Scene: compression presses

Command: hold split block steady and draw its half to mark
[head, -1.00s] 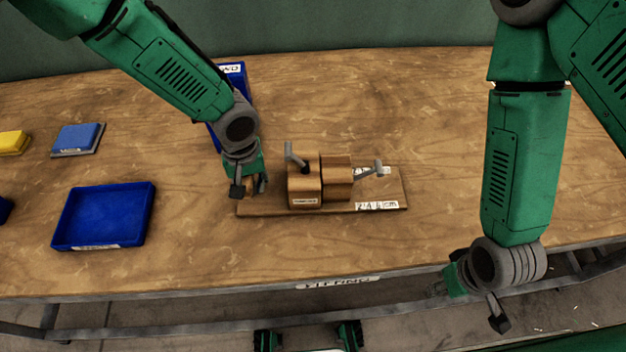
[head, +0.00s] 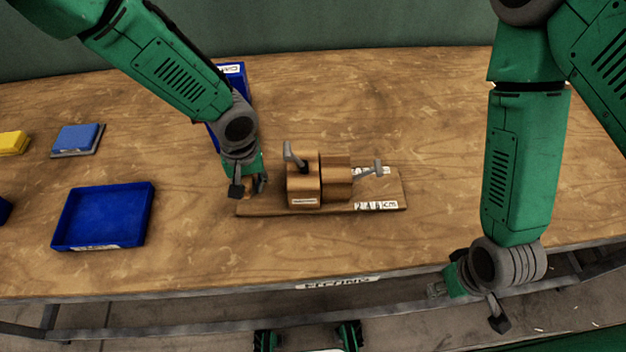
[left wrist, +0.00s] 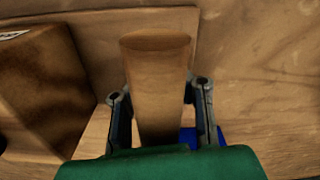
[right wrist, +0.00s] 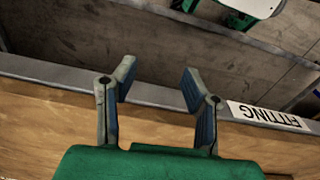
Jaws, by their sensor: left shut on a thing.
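The split block stands on a flat wooden board (head: 262,208). Its left half (head: 303,190) and its right half (head: 337,177) sit side by side, and each has a grey handle. A strip marked in cm (head: 376,206) lies on the board's front right. My left gripper (head: 249,187) is at the board's left end, left of the block. In the left wrist view its fingers are shut on a round wooden post (left wrist: 158,85), largely hidden by the gripper in the head view. My right gripper (right wrist: 158,95) is open and empty, off the table's front edge.
A blue tray (head: 68,243) lies at the left. A blue block (head: 77,137) and a yellow block (head: 12,142) are behind it. A blue bin (head: 236,75) stands behind my left arm. The table right of the board is clear. A FITTING label (right wrist: 268,115) marks the front edge.

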